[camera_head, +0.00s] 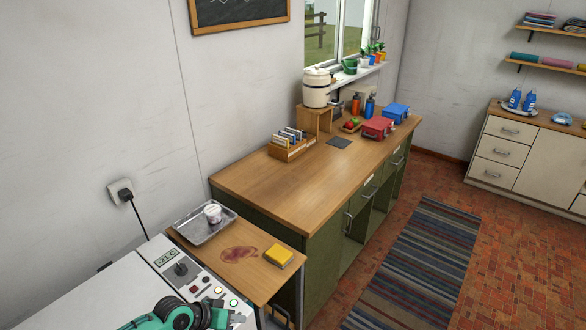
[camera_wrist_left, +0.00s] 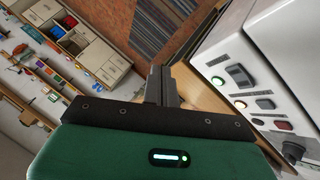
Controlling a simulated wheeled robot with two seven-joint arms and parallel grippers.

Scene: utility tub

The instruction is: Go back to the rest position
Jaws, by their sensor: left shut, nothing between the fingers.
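My left gripper (camera_wrist_left: 162,85) is shut and empty in the left wrist view, its two dark fingers together. In the head view my teal and black left arm shows at the bottom edge, in front of the white appliance (camera_head: 95,290) with a control panel. The lower part of this arm is cut off by the frame. My right gripper is not in view in either picture.
A small wooden table holds a metal tray (camera_head: 190,228) with a white tub (camera_head: 212,213), a reddish stain (camera_head: 239,254) and a yellow sponge (camera_head: 279,256). Beyond it is a long wooden counter (camera_head: 270,192), mostly bare in front. A striped rug (camera_head: 425,265) lies on the brick floor.

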